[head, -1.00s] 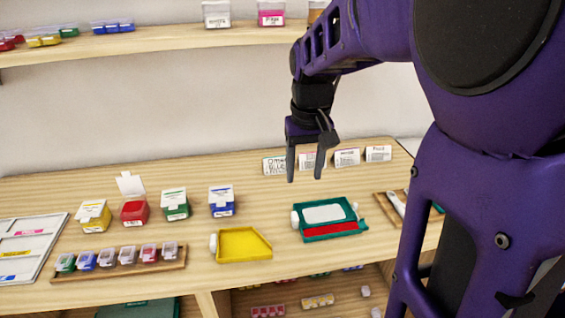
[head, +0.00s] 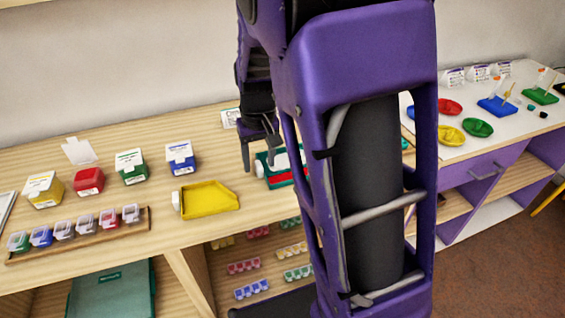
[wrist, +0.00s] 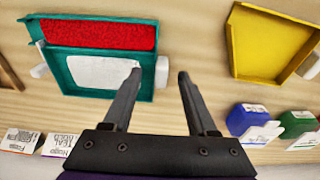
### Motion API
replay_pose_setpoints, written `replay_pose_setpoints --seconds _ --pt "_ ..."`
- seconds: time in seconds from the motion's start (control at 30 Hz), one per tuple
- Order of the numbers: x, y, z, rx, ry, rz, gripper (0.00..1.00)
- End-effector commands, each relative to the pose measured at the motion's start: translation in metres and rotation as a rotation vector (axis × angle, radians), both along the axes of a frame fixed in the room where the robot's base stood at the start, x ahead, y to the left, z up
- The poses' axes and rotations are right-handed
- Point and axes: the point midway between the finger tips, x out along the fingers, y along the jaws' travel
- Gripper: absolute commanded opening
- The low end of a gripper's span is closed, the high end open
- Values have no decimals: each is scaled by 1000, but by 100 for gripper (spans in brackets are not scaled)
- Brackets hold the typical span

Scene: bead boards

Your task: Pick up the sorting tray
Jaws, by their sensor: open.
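Two trays lie on the wooden shelf top. A teal tray (head: 272,186) holds a red part and a white part, partly hidden behind my arm in the head view; in the wrist view it lies upper left (wrist: 90,51). It has a white knob (wrist: 162,72) on one side. A yellow tray (head: 210,198) with angled sides lies to its left, empty; it also shows in the wrist view (wrist: 265,45). My gripper (wrist: 160,75) is open and empty, its fingers on either side of the teal tray's knob in the picture; whether they touch it I cannot tell.
Several coloured boxes (head: 132,168) stand left of the yellow tray, with a wooden rack (head: 85,240) of small lidded cups before them. Small cards (wrist: 55,145) stand near the teal tray. A white table (head: 480,150) with coloured dishes is at right.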

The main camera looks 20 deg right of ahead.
Motion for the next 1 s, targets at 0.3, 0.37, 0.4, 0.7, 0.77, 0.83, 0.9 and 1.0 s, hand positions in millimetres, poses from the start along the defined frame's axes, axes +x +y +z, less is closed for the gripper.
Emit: replay_pose_setpoints --seconds 0.3,0.37,0.4,0.7,0.77,0.83,0.9,1.0 --pt "1 0 -3 0 -1 0 44" --pt "0 0 -3 0 -1 0 33" --pt "0 0 -3 0 -1 0 26" --pt "0 0 -2 0 -1 0 0" --pt "0 0 -2 0 -1 0 0" --pt "0 0 -2 0 -1 0 0" --pt "0 0 -2 0 -1 0 0" --pt "0 0 -2 0 -1 0 0"
